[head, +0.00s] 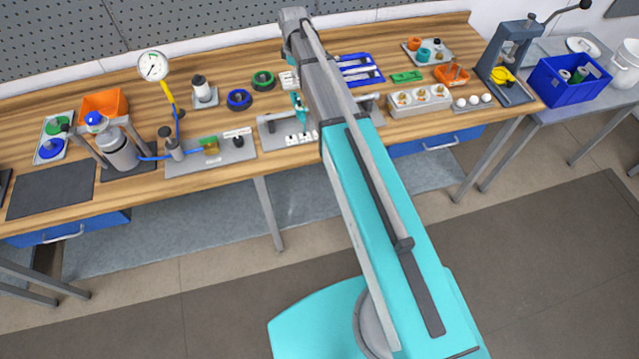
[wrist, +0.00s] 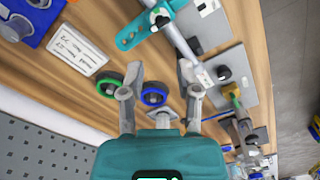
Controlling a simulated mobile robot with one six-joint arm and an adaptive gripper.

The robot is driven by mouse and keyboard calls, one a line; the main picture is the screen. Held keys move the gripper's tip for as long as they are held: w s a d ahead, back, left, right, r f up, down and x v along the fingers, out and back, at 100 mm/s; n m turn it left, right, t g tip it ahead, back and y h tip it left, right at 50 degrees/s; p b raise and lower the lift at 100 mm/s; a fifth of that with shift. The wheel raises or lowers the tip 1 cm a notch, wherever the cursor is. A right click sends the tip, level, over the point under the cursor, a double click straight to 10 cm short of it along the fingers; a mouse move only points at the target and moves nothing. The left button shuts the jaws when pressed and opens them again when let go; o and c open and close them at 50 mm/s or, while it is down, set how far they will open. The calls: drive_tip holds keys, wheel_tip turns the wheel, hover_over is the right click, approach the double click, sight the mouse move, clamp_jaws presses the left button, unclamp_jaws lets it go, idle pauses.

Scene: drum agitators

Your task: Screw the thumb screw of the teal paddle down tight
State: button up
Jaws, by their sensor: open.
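The teal paddle (wrist: 140,30) is mounted on a grey shaft (wrist: 183,42) at the top of the wrist view. A small dark knob (wrist: 160,19), which looks like its thumb screw, sits where the paddle meets the shaft; its seating cannot be told. In the head view the teal paddle (head: 299,107) shows just left of my arm, which hides part of the stand. My gripper (wrist: 160,78) is open and empty, with its fingers apart from the paddle and screw. The gripper cannot be made out in the head view.
A green ring (wrist: 105,90) and a blue ring (wrist: 154,94) lie on the bench beneath my fingers. A white label card (wrist: 78,49) lies nearby. A plate with fittings (head: 187,160) and a dial gauge (head: 153,66) stand left.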

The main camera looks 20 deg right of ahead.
drive_tip(key=s+f+m+b, duration=0.25)
drive_tip(key=s+m, duration=0.75)
drive_tip(key=s, duration=1.1)
drive_tip(key=s+f+b, duration=0.2)
drive_tip(key=f+b, duration=1)
drive_tip(key=b, duration=0.1)
drive_tip(key=s+f+m+b, duration=0.1)
drive_tip(key=s+f+b, duration=0.1)
drive_tip(key=f+b, duration=1.1)
drive_tip(key=shift+f, duration=0.2)
idle(0.5)
drive_tip(key=shift+s, duration=0.25)
